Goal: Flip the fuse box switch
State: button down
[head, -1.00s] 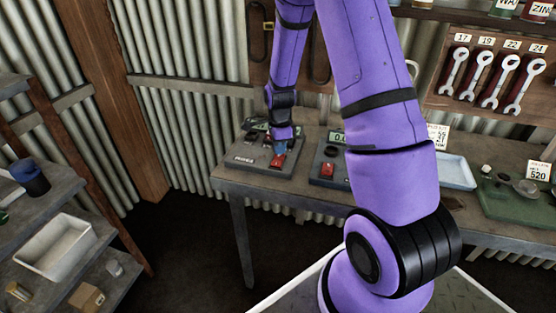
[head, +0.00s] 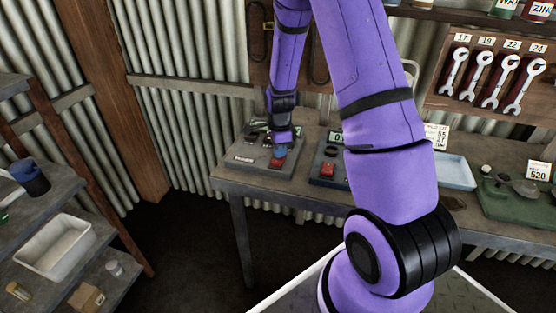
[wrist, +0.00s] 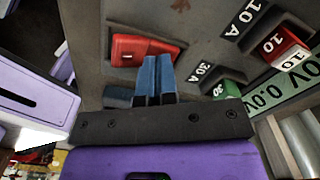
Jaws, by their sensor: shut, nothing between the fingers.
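The grey fuse box (head: 250,164) lies on the left end of the workbench. Its red switch (head: 277,162) shows just below my fingertips, and as a wide red rocker (wrist: 142,49) in the wrist view. My gripper (head: 281,151) points down over the box. In the wrist view its blue fingers (wrist: 157,66) are together and empty, overlapping the lower right edge of the red switch. I cannot tell whether they touch it. A red fuse marked 10 (wrist: 287,48) and a green fuse marked 30 (wrist: 227,90) sit to the right.
Spanners hang on the wall board. A shelf holds a white bin (head: 60,240) at left.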

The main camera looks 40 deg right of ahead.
jog(key=shift+r, duration=3.55)
jog(key=shift+r, duration=0.1)
jog(key=s+a+r+n+t, duration=0.1)
jog(key=s+a+r+n, duration=0.2)
jog(key=r, duration=0.3)
jog(key=s+a+r+n+t, duration=0.1)
jog(key=s+a+r+n, duration=0.2)
jog(key=r, duration=0.4)
jog(key=s+a+r+n+t, duration=0.1)
jog(key=s+a+r+n, duration=0.1)
jog(key=s+r+n, duration=0.3)
jog(key=s+a+r+n+t, duration=0.1)
jog(key=s+a+r+n, duration=0.1)
jog(key=s+r+n, duration=0.3)
jog(key=s+a+r+n+t, duration=0.1)
jog(key=s+a+r+n, duration=0.2)
jog(key=s+n, duration=0.3)
jog(key=s+r, duration=0.1)
jog(key=s, duration=0.3)
jog(key=shift+s+r, duration=0.25)
jog(key=shift+r, duration=0.1)
